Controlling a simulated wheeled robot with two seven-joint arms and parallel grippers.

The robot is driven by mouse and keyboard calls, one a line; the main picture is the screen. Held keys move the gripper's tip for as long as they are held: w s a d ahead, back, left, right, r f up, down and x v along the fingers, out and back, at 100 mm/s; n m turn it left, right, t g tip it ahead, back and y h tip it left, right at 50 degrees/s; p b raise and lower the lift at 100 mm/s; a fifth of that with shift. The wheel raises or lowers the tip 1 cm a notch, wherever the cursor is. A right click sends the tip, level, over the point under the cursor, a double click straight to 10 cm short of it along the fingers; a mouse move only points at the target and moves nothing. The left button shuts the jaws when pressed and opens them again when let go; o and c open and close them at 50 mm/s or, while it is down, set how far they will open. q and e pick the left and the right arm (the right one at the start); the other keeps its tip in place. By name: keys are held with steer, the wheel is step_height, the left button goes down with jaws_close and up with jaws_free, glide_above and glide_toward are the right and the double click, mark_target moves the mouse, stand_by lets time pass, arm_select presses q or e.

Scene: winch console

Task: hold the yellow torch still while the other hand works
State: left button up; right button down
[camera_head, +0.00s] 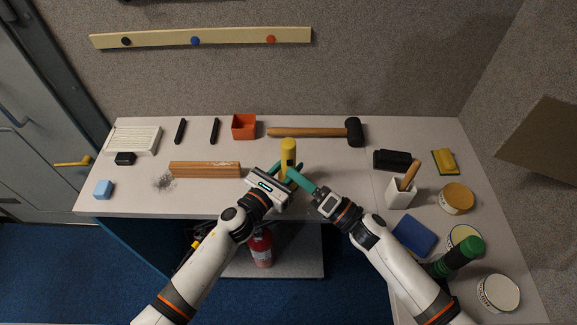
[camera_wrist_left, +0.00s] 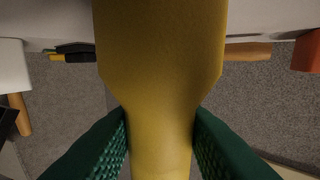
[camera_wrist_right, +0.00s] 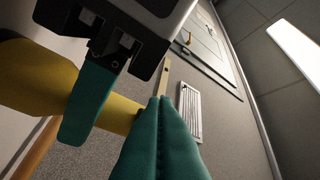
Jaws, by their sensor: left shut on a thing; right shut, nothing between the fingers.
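The yellow torch (camera_head: 288,152) stands upright above the middle of the table in the head view. My left gripper (camera_head: 284,172) is shut on it. In the left wrist view the torch (camera_wrist_left: 160,70) fills the middle, between the green fingers (camera_wrist_left: 160,140). My right gripper (camera_head: 298,175) is shut and empty, its fingertips beside the torch. In the right wrist view the shut right fingers (camera_wrist_right: 160,105) point at the torch's narrow end, and the torch (camera_wrist_right: 40,80) shows partly behind a left finger. I cannot tell whether the right fingertips touch it.
A wooden block (camera_head: 204,169) lies left of the grippers. A mallet (camera_head: 310,132) and a red box (camera_head: 244,127) lie behind the torch. A white cup (camera_head: 400,194), a blue book (camera_head: 414,236), tins (camera_head: 457,198) and a green bottle (camera_head: 455,257) crowd the right side.

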steer(key=shift+w, duration=0.1)
stand_by(0.5)
steer(key=shift+w+a, duration=0.1)
steer(key=shift+w, duration=0.4)
stand_by(0.4)
steer(key=shift+s, duration=0.6)
steer(key=s+d, duration=0.1)
steer(key=s, duration=0.5)
stand_by(0.4)
